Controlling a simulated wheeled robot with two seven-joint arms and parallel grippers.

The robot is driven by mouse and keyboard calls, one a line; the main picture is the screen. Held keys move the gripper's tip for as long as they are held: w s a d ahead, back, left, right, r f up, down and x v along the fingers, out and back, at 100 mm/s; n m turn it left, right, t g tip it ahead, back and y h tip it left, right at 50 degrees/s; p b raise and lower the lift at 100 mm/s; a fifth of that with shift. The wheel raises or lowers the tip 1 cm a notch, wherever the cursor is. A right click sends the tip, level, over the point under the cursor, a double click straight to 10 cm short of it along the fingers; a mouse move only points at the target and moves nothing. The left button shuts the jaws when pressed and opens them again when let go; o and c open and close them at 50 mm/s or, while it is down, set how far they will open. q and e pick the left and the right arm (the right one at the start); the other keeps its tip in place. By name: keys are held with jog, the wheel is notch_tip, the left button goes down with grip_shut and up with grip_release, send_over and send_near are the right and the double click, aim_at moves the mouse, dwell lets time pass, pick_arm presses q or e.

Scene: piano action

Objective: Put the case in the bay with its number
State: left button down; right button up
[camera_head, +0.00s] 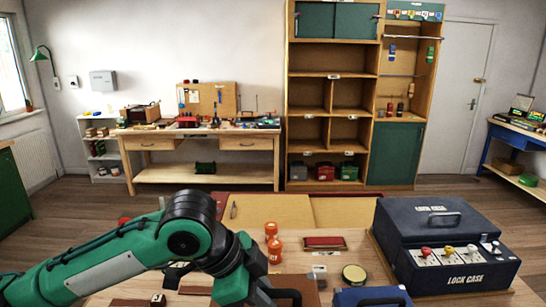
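A large dark blue case (455,255) marked LOCK CASE stands on the near bench at the right, with a handle on its lid and coloured knobs on its front. A smaller blue case (350,298) with a dark handle is cut off by the bottom edge. A brown case-like object (308,289) with a dark handle shows beside my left gripper (264,294). The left fingers are hidden low in the picture, so I cannot tell their state. A tall wooden shelf (333,100) has several bays with small white labels; their numbers are too small to read. My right gripper is out of view.
Small green and red cases (325,171) sit in the shelf's bottom bays. A workbench (205,142) stands at the back left. Open floor separates the benches.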

pick_arm(q)
jog(key=w+a+f+n+t+y, duration=0.2)
jog(key=w+a+f+n+y, duration=0.2)
jog(key=a+f+n, duration=0.4)
jog(key=w+a+f+n+t+y, duration=0.2)
jog(key=w+a+f+n+y, duration=0.2)
jog(key=a+f+n, duration=0.4)
jog(key=a+n, duration=0.3)
jog(key=shift+w+a+t, duration=0.3)
jog(key=shift+w+a, duration=0.05)
jog(key=shift+a, duration=0.05)
